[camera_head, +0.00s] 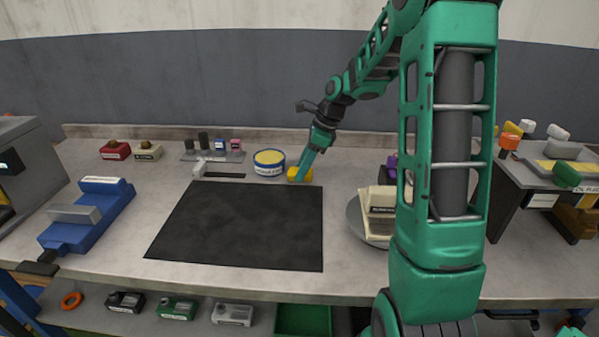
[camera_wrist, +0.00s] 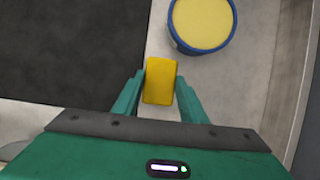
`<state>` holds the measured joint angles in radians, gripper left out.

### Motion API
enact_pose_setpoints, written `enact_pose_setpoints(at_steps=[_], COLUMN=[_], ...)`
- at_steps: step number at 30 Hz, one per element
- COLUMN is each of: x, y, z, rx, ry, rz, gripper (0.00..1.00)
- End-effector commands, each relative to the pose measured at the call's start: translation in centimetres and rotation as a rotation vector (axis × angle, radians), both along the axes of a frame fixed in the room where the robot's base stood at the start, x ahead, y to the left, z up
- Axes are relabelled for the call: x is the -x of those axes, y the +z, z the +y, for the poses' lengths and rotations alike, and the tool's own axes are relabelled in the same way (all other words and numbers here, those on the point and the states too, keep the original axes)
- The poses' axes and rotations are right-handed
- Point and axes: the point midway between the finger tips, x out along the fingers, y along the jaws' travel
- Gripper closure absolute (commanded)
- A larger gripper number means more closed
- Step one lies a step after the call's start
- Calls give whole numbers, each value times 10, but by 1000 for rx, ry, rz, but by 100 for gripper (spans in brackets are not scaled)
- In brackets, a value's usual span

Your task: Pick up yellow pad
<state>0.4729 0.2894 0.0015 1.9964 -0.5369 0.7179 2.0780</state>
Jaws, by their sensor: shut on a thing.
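The yellow pad (camera_head: 293,174) is at the back middle of the workbench, right of the black mat's far edge and next to a round tub. In the wrist view the yellow pad (camera_wrist: 160,80) lies between the two green fingers. My gripper (camera_head: 302,175) points down at the bench and is shut on the pad; it also shows in the wrist view (camera_wrist: 159,88). Whether the pad touches the bench cannot be told. Part of the pad is hidden by a finger in the head view.
The blue-banded tub (camera_head: 269,170) with a yellow top stands close to the left of the pad. The black mat (camera_head: 240,228) lies in front. A turntable (camera_head: 356,222) with cream boxes is to the right. A blue vise-like tool (camera_head: 88,222) is at left.

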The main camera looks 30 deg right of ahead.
Motion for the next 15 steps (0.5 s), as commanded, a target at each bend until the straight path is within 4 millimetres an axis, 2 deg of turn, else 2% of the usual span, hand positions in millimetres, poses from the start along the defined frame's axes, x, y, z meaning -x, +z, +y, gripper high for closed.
enact_pose_setpoints(at_steps=[7,15], x=[-1,14], y=[34,65], z=[0,52], rx=[3,2], ry=[1,7], rz=[-4,-3], gripper=[83,83])
